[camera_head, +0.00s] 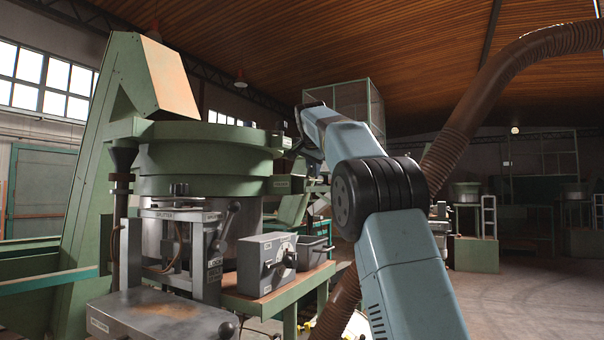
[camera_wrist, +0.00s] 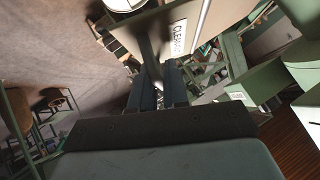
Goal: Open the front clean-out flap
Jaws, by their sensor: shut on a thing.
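In the wrist view, my gripper (camera_wrist: 160,78) has its two dark fingers close together on a dark grey handle (camera_wrist: 149,45). The handle stands against a panel edge beside a pale plate (camera_wrist: 179,35) whose lettering begins "CLEAN", so this appears to be the clean-out flap's handle. The view is tilted and dim, and I cannot tell how far the flap stands open. In the head view, my arm reaches up and left to the far right side of the green round hopper bowl (camera_head: 205,160). The fingers and the flap are hidden or too small there.
A grey control box (camera_head: 267,264) with a knob stands on the green bench, near a lever (camera_head: 225,225) and a grey metal plate (camera_head: 160,313). A thick brown hose (camera_head: 480,100) arches behind my arm. Open floor (camera_head: 520,300) lies to the right.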

